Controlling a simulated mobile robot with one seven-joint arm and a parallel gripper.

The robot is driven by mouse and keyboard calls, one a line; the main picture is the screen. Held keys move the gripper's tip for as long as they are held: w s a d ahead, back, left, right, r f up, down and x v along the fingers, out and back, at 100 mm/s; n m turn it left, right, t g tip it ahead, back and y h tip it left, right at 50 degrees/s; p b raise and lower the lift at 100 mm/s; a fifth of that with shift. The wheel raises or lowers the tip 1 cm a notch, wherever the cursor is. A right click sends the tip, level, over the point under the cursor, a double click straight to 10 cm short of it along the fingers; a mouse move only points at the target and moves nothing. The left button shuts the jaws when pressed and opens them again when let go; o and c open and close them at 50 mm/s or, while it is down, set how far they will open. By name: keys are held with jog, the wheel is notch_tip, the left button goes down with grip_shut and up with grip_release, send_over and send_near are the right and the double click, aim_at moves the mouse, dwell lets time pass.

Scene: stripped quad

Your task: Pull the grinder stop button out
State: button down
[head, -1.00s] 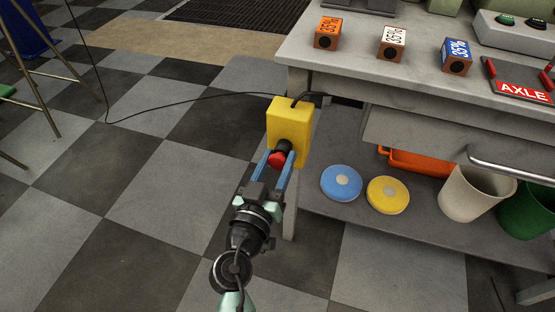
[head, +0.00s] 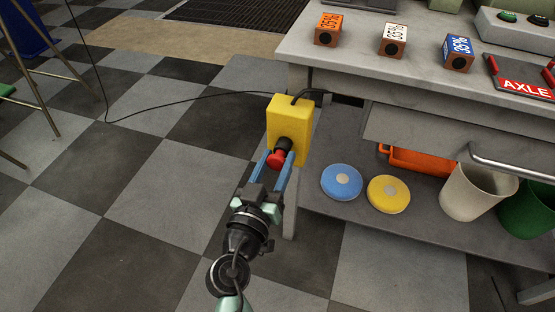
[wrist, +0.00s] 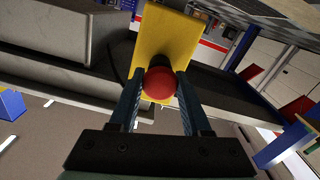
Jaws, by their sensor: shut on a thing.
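The grinder stop button (head: 276,159) is a red knob on a black collar, on the front of a yellow box (head: 288,118) at the left end of the workbench. My gripper (head: 277,163) has its two blue fingers on either side of the red knob and is shut on it. In the wrist view the red button (wrist: 160,83) sits between the fingertips, with the yellow box (wrist: 165,40) behind it. The black collar is mostly hidden by the knob there.
The workbench (head: 350,68) carries an orange, a white and a blue block near its front edge. Blue (head: 341,182) and yellow (head: 388,194) discs and bins lie on the lower shelf. A black cable runs from the box across the floor.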

jog(key=shift+s+f, duration=0.1)
jog(key=shift+s, duration=0.1)
jog(key=shift+c, duration=1.7)
grip_release()
jog(key=shift+s+a, duration=0.1)
jog(key=shift+s, duration=0.05)
jog(key=v, duration=1.2)
jog(key=shift+s+p, duration=0.4)
jog(key=shift+a, duration=0.1)
